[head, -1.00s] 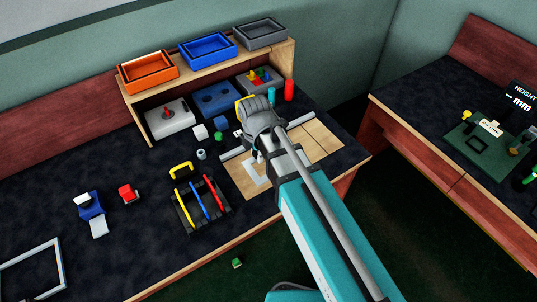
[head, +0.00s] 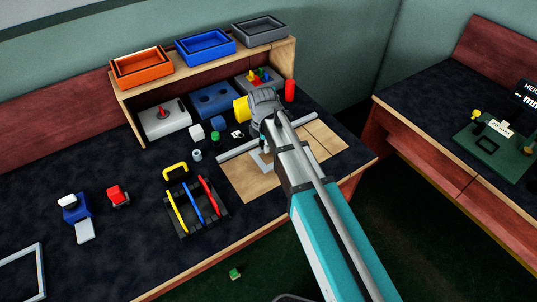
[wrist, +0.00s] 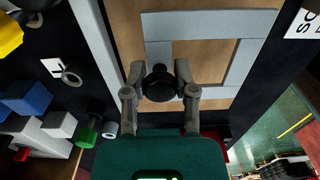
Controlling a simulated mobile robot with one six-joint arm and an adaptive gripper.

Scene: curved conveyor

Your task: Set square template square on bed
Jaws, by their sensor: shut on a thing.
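The square template (wrist: 215,22), a flat grey open frame with a black knob (wrist: 158,84), is over the wooden bed (wrist: 195,55) in the wrist view. My gripper (wrist: 159,76) is shut on the knob at the template's near side. A grey rail (wrist: 97,45) runs along the left of the bed; bare wood shows between it and the template, whose side looks slightly tilted against it. In the head view, the template (head: 262,160) is mostly hidden by my arm above the bed (head: 245,182). I cannot tell whether the template touches the bed.
A tool rack (head: 196,208) with coloured handles stands left of the bed. A red cylinder (head: 290,90), a green piece (head: 215,137) and a white cube (head: 196,132) stand behind it. A shelf (head: 128,108) holds trays at the back. The bed's right part (head: 325,140) is clear.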

